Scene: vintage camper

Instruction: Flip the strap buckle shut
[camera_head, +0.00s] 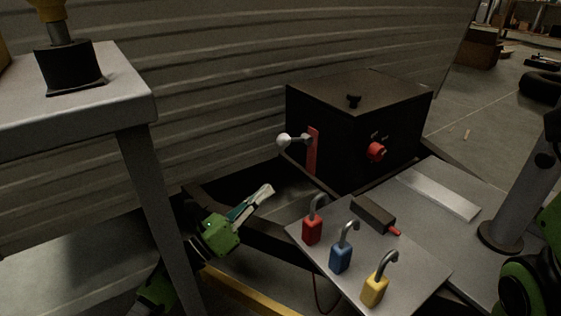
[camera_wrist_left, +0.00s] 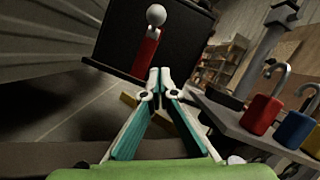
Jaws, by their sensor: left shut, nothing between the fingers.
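A red lever (camera_head: 312,152) with a ball-tipped handle (camera_head: 283,140) is on the near left side of the black box (camera_head: 330,130). It appears to be the strap buckle; its handle sticks out from the box to the left. In the left wrist view, the red part (camera_wrist_left: 147,50) and pale ball (camera_wrist_left: 156,15) are just beyond my fingertips. My left gripper (camera_head: 267,189) is shut and empty, below and left of the lever and apart from it. It also shows in the wrist view (camera_wrist_left: 160,76). No strap can be made out clearly. My right gripper's fingers are not visible.
A tilted plate (camera_head: 410,292) carries red (camera_head: 313,229), blue (camera_head: 341,258) and yellow (camera_head: 375,290) padlocks, right of my left gripper. A grey table (camera_head: 130,85) stands over my left arm. The ribbed camper wall (camera_head: 220,60) is behind. A grey post (camera_head: 510,215) stands at right.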

